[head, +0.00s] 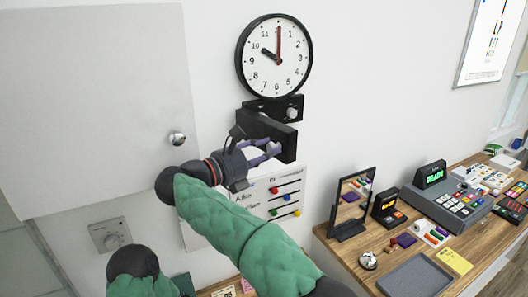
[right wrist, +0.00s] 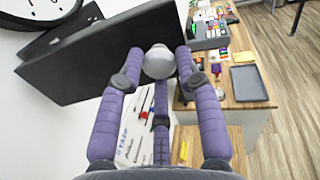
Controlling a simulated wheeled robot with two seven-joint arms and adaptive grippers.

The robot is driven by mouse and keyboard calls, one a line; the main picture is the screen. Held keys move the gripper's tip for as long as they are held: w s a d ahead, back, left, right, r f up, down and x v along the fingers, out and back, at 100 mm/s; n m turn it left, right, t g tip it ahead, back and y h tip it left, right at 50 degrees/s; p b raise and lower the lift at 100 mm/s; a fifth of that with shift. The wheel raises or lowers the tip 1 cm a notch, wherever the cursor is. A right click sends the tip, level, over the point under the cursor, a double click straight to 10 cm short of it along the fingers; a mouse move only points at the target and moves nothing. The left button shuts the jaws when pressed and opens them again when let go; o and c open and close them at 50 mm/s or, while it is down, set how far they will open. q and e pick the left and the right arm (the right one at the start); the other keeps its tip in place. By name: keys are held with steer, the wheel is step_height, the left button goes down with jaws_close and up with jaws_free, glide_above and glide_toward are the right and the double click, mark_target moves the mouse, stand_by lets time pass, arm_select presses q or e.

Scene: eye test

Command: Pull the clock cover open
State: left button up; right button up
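A round white clock (head: 275,57) with a black rim and a red hand hangs on the wall. Just below it is a small black box (head: 268,104) with a grey dial (head: 292,113). Its black cover (head: 270,126) stands swung out from the box, away from the wall. My right gripper (head: 271,149) is at the cover's outer face. In the right wrist view, its purple fingers (right wrist: 160,59) close on both sides of a pale round knob (right wrist: 158,64) on the black cover (right wrist: 95,56). My left gripper is not in view.
A large grey panel door (head: 90,105) with a round knob (head: 177,138) is at left. A whiteboard with coloured beads (head: 285,197) hangs below the box. A wooden counter (head: 345,250) at right carries a mirror (head: 352,200), a cash register (head: 445,195) and a grey tray (head: 415,277).

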steer(key=o, duration=0.3)
steer(key=shift+w+f, duration=0.1)
steer(key=shift+f, duration=0.35)
steer(key=shift+d+r, duration=0.1)
steer(key=shift+r, duration=0.1)
steer(key=shift+r, duration=0.1)
steer(key=v, duration=1.2)
